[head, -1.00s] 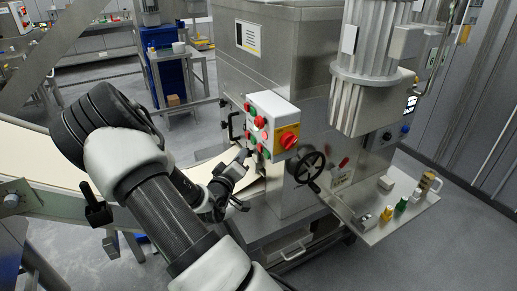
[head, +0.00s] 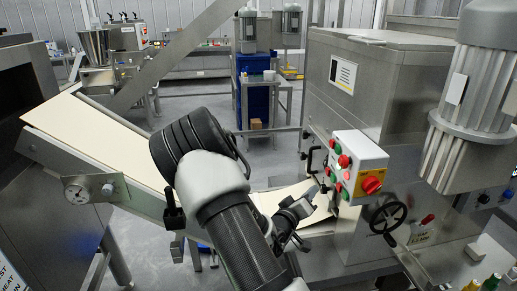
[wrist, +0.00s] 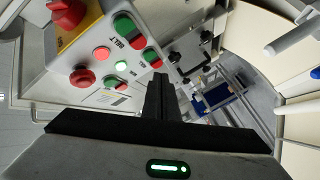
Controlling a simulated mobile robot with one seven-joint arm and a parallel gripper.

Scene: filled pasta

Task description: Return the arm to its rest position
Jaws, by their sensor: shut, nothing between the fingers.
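My arm reaches up from the bottom middle of the head view, bends at a dark elbow and comes down to my gripper (head: 312,194). The gripper is just left of and below the control box (head: 357,160) on the steel machine, and looks apart from it. In the wrist view my gripper (wrist: 158,82) shows as dark fingers closed together with nothing between them. The same view shows the control box face with a red knob (wrist: 67,12), red and green buttons, and a lit button (wrist: 121,66).
A pale conveyor belt (head: 110,140) runs behind and left of my arm. A black handwheel (head: 386,219) and a large ribbed motor (head: 465,115) are on the machine at right. A blue cabinet (head: 257,100) stands farther back. Grey floor shows between them.

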